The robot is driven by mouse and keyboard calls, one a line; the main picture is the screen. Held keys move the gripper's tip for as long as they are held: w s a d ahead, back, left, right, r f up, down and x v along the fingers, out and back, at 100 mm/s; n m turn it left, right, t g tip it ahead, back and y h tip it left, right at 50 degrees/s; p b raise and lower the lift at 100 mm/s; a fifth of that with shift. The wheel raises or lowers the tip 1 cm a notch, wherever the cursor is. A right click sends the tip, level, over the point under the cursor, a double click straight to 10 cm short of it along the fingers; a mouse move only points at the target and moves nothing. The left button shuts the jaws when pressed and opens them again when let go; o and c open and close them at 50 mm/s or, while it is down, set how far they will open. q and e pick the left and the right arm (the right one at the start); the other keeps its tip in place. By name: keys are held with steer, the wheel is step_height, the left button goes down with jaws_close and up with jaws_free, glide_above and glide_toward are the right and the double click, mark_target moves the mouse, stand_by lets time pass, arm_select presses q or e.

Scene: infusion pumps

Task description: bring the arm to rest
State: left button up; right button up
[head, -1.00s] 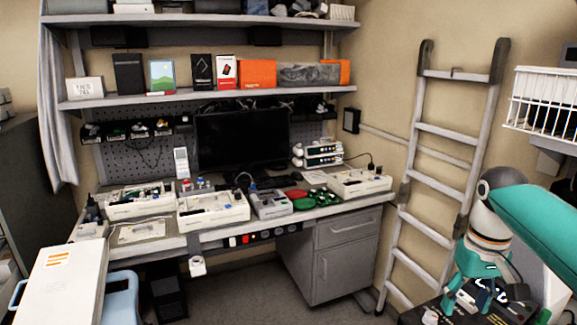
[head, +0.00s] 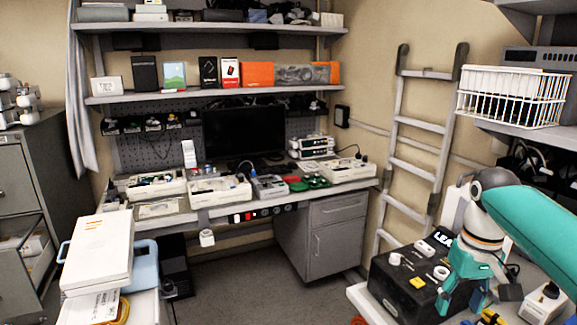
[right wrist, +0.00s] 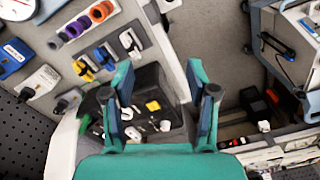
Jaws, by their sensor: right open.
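My right arm (head: 535,232), with teal covers, comes in from the right in the head view. Its gripper (head: 462,298) points down in front of a black box (head: 405,285) on the right-hand bench. In the right wrist view my right gripper (right wrist: 163,98) has its two fingers spread, with nothing between them. The black box (right wrist: 150,85) shows below and behind the fingers there; I cannot tell the exact gap. My left gripper is in neither current view.
A workbench (head: 260,205) with opened pumps stands at the back. A ladder (head: 417,150) leans on the wall. A white basket (head: 512,95) sits on the right shelf. A pale case (head: 98,250) lies at front left. The middle floor (head: 255,285) is clear.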

steer(key=a+f+y, duration=0.1)
steer(key=a+f, duration=0.3)
steer(key=f, duration=0.6)
steer(key=s+a+f+y, duration=0.1)
steer(key=a+f, duration=0.3)
steer(key=f, duration=0.6)
steer(key=a+f+y, duration=0.1)
steer(key=a+f, duration=0.3)
steer(key=f, duration=0.6)
steer(key=s+a+f+m, duration=0.1)
steer(key=s+a+f, duration=0.2)
steer(key=s+f, duration=0.3)
steer(key=s+a+f+m+y, duration=0.1)
steer(key=s+a+f, duration=0.3)
steer(key=s, duration=0.9)
step_height(320, 180, down, 3)
steer(key=shift+s+f+t, duration=0.1)
steer(key=shift+s+t, duration=0.2)
steer(key=shift+s, duration=0.05)
steer(key=shift+s+a, duration=0.1)
steer(key=shift+s, duration=0.05)
steer(key=shift+c, duration=1.5)
